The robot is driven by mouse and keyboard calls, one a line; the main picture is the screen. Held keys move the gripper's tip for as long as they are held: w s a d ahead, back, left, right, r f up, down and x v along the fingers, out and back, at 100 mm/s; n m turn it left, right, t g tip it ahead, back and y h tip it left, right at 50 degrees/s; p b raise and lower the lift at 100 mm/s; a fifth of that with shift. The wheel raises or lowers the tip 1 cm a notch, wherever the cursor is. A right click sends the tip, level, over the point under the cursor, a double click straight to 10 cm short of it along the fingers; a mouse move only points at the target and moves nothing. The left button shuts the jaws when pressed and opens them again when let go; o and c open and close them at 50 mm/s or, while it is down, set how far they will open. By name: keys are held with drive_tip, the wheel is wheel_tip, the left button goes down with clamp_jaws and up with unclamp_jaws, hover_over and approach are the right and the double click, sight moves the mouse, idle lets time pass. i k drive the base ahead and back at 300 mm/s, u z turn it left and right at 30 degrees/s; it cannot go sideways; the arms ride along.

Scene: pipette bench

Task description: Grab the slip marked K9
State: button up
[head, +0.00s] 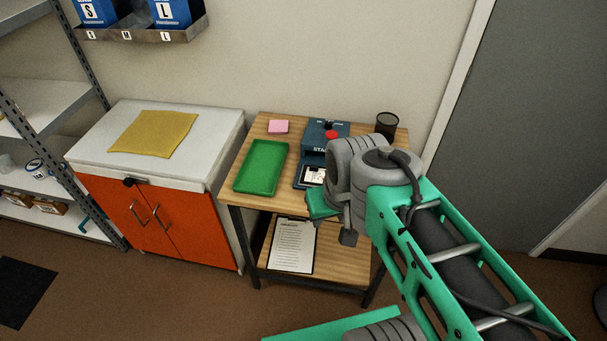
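A small white slip (313,176) with dark and red print lies at the front of a blue stamping device (328,130) on the wooden table. Its marking is too small to read, so I cannot tell if it says K9. My gripper (322,204) is mostly hidden by my grey wrist, just in front of and to the right of the slip. Only a green part of that end shows near the table's front edge. I cannot see its fingertips or whether it holds anything.
A green tray (262,167) lies left of the device, with pink notes (278,126) behind it. A black mesh cup (386,125) stands at the back right. A clipboard (292,245) lies on the lower shelf. A white-topped orange cabinet (165,215) stands left.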

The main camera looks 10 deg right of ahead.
sight(315, 175)
drive_tip(key=u, duration=1.05)
drive_tip(key=i, duration=0.95)
drive_tip(key=u, duration=0.75)
